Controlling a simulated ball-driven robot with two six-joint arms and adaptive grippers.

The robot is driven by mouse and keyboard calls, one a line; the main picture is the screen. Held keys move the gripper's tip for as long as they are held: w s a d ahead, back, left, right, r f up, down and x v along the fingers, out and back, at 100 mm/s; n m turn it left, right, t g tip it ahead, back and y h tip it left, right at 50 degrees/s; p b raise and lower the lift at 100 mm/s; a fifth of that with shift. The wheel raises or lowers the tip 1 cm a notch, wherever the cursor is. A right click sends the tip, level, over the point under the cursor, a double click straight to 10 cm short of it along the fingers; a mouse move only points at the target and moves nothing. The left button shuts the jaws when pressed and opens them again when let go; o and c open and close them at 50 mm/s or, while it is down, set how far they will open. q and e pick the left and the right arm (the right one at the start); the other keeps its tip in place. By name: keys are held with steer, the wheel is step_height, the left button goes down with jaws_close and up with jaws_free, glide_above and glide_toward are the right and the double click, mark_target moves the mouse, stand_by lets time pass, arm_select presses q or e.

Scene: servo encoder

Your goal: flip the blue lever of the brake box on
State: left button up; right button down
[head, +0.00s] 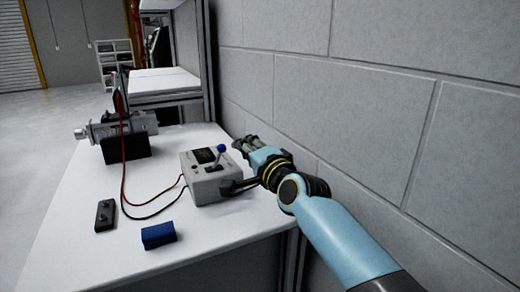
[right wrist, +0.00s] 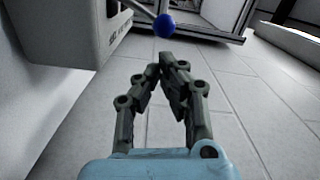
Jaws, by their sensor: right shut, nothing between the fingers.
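The brake box (head: 208,180) is a light grey box on the white table, with a dark panel on top. Its lever ends in a blue ball (head: 221,149) on a thin metal stem. In the right wrist view the blue ball (right wrist: 164,25) is just beyond my fingertips, with a small gap in the picture, and the box (right wrist: 75,35) is at the upper left. My right gripper (head: 243,143) is beside the box on the wall side, its fingertips together and empty (right wrist: 166,70). My left gripper is not in view.
A grey servo unit on a black block (head: 124,147) stands at the table's back left, with red and black wires to the box. A blue block (head: 158,236) and a dark grey part (head: 104,214) lie in front. The block wall (head: 380,110) is close on the right.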

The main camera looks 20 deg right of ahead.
steer(key=shift+w+a+f, duration=0.1)
steer(key=shift+a, duration=0.25)
